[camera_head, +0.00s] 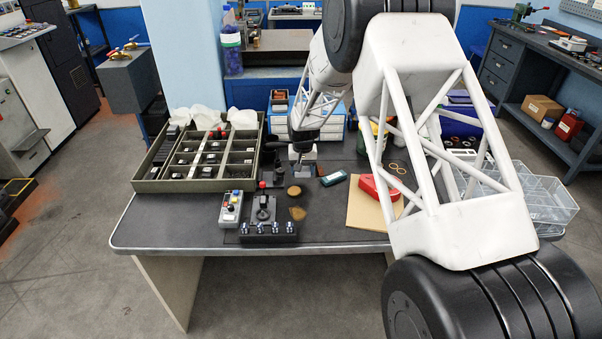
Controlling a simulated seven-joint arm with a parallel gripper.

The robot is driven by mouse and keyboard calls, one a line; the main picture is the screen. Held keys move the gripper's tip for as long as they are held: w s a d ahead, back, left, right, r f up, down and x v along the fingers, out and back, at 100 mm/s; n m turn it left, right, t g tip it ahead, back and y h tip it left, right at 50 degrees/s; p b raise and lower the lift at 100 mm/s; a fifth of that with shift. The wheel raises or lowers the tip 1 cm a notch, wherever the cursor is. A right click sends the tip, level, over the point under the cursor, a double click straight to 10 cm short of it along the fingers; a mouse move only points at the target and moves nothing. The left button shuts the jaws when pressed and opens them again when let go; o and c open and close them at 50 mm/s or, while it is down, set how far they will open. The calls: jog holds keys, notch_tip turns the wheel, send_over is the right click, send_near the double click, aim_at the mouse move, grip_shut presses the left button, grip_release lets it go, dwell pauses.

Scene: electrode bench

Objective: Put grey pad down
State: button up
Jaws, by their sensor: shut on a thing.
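My gripper (300,161) points down over the far middle of the dark bench (180,228), right of the compartment tray. It is shut on a small grey piece that looks like the grey pad (302,167); the piece is tiny here, and its outline is partly hidden by the fingers. I cannot tell whether the pad touches the bench or hangs just above it.
The compartment tray (138,184) stands left. A control box (231,208), a joystick unit (263,208) and a black knob strip (268,232) are in front. Brown discs (294,191), a dark device (334,178) and a red tool (378,187) lie nearby. Front left is clear.

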jog(key=shift+w+a+f, duration=0.1)
jog(key=shift+w+a, duration=0.05)
jog(key=shift+w, duration=0.6)
jog(key=shift+w+a+f, duration=0.1)
jog(key=shift+w, duration=0.6)
jog(key=shift+f, duration=1.7)
jog(key=shift+f, duration=0.15)
jog(key=o, duration=1)
jog(key=shift+c, duration=0.2)
jog(key=shift+r, duration=0.2)
notch_tip(320, 180, up, 12)
